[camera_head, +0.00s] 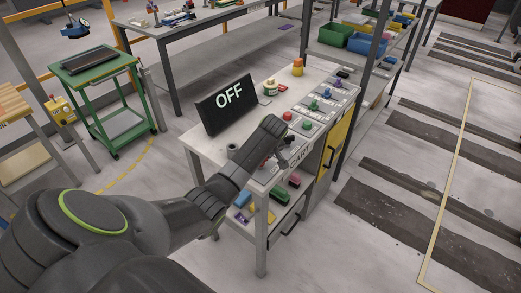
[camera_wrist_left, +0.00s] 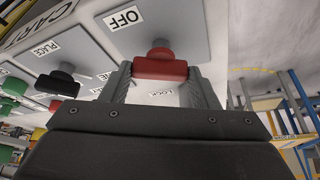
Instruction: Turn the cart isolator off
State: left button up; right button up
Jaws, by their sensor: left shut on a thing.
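The isolator's red handle (camera_wrist_left: 160,66) sits on a light grey plate (camera_wrist_left: 185,30) in the left wrist view. A label reading OFF (camera_wrist_left: 125,18) is beside it, and a partly hidden, upside-down label that seems to read LOCK (camera_wrist_left: 160,93) lies below it. My left gripper (camera_wrist_left: 160,72) has one finger on each side of the handle and is shut on it. In the head view my left gripper (camera_head: 281,160) is over the near end of the bench panel, above the CART lettering (camera_head: 300,158), and hides the handle. My right gripper is not in view.
A black knob labelled PLACE (camera_wrist_left: 58,83) and green knobs stand near the red handle. A black sign reading OFF (camera_head: 228,104) stands on the bench (camera_head: 205,148). More coloured controls line the panel. A green trolley (camera_head: 108,90) stands at left; the floor at right is open.

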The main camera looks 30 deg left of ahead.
pick_arm(q)
jog(key=n, duration=0.1)
jog(key=n+g, duration=0.1)
jog(key=shift+w+r+n+p, duration=0.15)
jog(key=shift+n+p, duration=0.15)
jog(key=shift+p, duration=0.1)
jog(key=shift+n+g+y, duration=0.3)
jog(key=shift+n+g, duration=0.2)
jog(key=shift+n, duration=0.7)
jog(key=o, duration=1)
jog(key=shift+w+p+v, duration=0.15)
jog(key=shift+p+v, duration=0.95)
jog(key=shift+v, duration=3.2)
jog(key=shift+w+p+v, duration=0.15)
jog(key=shift+p+v, duration=0.9)
jog(key=shift+v, duration=3.25)
jog(key=shift+s, duration=0.2)
